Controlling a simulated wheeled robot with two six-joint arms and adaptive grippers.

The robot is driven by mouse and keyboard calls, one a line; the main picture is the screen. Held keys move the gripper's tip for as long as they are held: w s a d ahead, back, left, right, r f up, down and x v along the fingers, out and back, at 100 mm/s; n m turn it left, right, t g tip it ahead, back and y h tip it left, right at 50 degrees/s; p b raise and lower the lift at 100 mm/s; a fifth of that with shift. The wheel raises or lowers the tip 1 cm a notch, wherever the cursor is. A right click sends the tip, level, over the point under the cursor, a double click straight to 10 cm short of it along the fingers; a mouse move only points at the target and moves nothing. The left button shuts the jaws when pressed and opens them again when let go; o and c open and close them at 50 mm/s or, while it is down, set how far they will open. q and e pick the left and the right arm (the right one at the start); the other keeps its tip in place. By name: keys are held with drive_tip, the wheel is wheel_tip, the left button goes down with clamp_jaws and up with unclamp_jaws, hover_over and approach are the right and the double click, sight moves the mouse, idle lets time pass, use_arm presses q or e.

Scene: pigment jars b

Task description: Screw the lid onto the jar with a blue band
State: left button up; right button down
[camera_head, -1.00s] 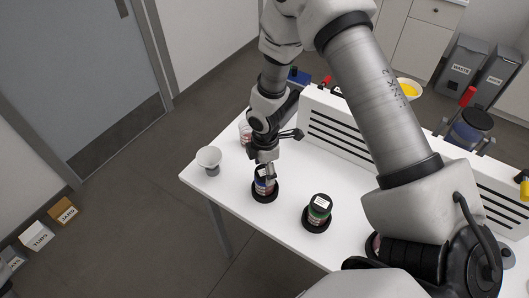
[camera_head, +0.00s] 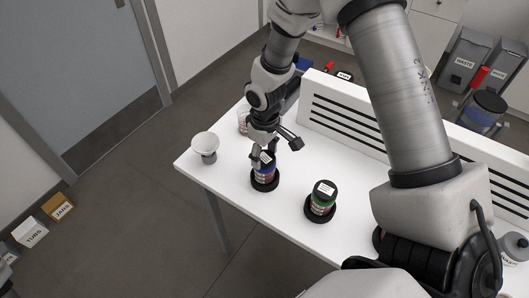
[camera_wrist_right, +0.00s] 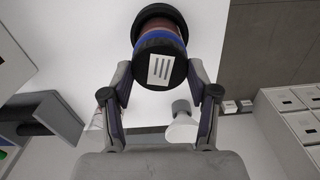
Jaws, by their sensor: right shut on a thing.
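The jar with a blue band (camera_head: 264,174) stands in a black ring-shaped holder on the white table in the head view. A black lid (camera_wrist_right: 160,66) with a white label is at its mouth; the blue band (camera_wrist_right: 159,36) shows just beyond it in the right wrist view. My right gripper (camera_head: 264,158) is shut on the lid, with one finger on each side of it. I cannot tell whether the lid is fully seated. My left gripper is not in view.
A jar with a green band and black lid (camera_head: 321,198) stands in another holder to the right. A white funnel-shaped cup (camera_head: 205,145) stands near the left table edge. A clear jar (camera_head: 243,121) is behind my gripper. A slotted white panel (camera_head: 345,125) borders the back.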

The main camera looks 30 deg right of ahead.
sight(264, 157)
drive_tip(key=shift+s, duration=0.1)
drive_tip(key=shift+f+m+b, duration=0.15)
drive_tip(key=shift+m+b, duration=0.15)
drive_tip(key=shift+m, duration=1.1)
drive_tip(key=shift+c, duration=1.1)
unclamp_jaws()
wheel_tip(264, 157, up, 12)
